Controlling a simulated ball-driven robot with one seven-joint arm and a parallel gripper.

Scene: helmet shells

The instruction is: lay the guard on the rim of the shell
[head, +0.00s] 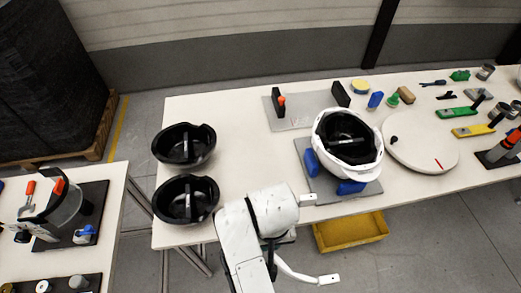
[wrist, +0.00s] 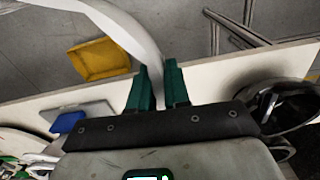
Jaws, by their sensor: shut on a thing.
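The guard (head: 292,272) is a thin white curved strip with small flat tabs at its ends. It also shows large in the wrist view (wrist: 128,24), passing between my green fingertips. My gripper (wrist: 160,78) is shut on the guard, in front of the table's near edge. In the head view my white arm hides the fingers and part of the guard. The white shell (head: 374,158) lies open side up, its black inside showing, on blue supports (head: 351,187) above a grey plate (head: 316,182). The shell is up and to the right of my gripper, apart from the guard.
Two black bowl-like shells (head: 184,146) (head: 187,200) stand on the table's left. A round pale disc (head: 422,145) is right of the white shell, with tools beyond. A yellow tray (head: 350,232) sits below the near edge. The table between black and white shells is mostly clear.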

